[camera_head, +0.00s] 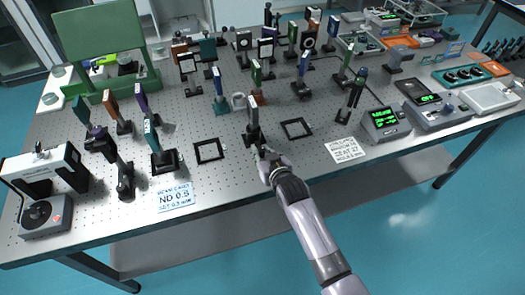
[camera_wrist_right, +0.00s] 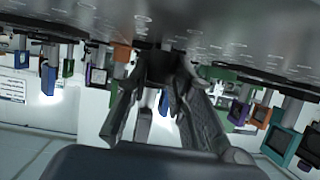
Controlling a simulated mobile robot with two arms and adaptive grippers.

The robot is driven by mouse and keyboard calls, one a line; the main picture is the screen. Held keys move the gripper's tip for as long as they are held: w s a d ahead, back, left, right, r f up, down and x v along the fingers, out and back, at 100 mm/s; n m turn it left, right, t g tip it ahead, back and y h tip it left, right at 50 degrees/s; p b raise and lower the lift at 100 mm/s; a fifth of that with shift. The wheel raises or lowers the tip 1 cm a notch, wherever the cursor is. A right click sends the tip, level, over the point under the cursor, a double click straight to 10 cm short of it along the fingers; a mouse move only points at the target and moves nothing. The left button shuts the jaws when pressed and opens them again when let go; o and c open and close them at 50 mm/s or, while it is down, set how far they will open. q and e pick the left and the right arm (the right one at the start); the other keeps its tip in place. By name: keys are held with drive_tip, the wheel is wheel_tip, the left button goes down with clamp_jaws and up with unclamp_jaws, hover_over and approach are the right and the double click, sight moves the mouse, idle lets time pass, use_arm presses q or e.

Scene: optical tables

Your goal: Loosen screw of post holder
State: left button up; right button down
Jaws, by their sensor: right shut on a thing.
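A black post holder (camera_head: 254,138) stands upright near the front middle of the optical table, with a dark framed optic (camera_head: 252,108) on its post. My right gripper (camera_head: 264,153) reaches in from the front and is shut at the low front side of this holder, where its screw sits. The screw itself is hidden by the fingers. In the right wrist view, which is upside down, the fingers (camera_wrist_right: 158,100) close in around the dark holder (camera_wrist_right: 160,65). My left gripper is not in view.
Two flat black square frames (camera_head: 209,151) and (camera_head: 296,128) lie on either side of the holder. A printed ND 0.5 card (camera_head: 175,196) and another card (camera_head: 345,150) lie near the front edge. Several mounted optics crowd behind. Meters (camera_head: 385,123) stand at the right.

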drive_tip(key=shift+r+h, duration=0.1)
drive_tip(key=shift+h, duration=0.2)
drive_tip(key=c, duration=1.4)
unclamp_jaws()
drive_tip(key=v, duration=1.2)
drive_tip(key=shift+s, duration=0.1)
drive_tip(key=shift+f, duration=0.2)
